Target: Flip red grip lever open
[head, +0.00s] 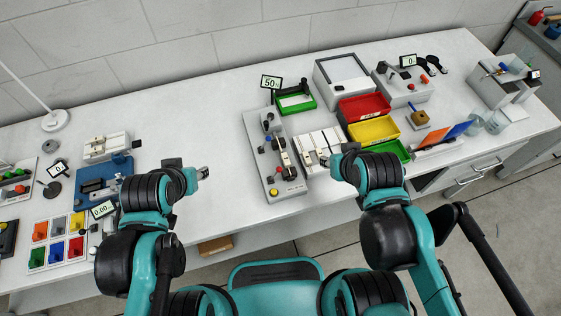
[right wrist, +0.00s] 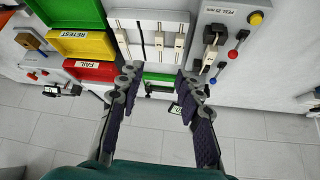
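A grey peel fixture (head: 257,160) stands on the bench, left of my right gripper (head: 337,153). It carries clamps and small knobs, one of them yellow. In the right wrist view the fixture (right wrist: 228,85) is at upper right, labelled "PEEL 25 mm". A red knob (right wrist: 233,54) shows there beside the clamps; I cannot tell whether it is the lever's grip. My right gripper (right wrist: 160,85) is open and empty, its fingers apart below the white strip plates. My left gripper (head: 188,168) looks open and empty above the bench's front edge, left of the fixture.
White strip plates (head: 319,140) lie right of the fixture. Red (head: 365,106), yellow (head: 374,130) and green trays stand further right. A green tray (head: 296,103) and a "50" display (head: 271,82) stand behind the fixture. A blue fixture (head: 98,190) is at left. Bare bench lies between.

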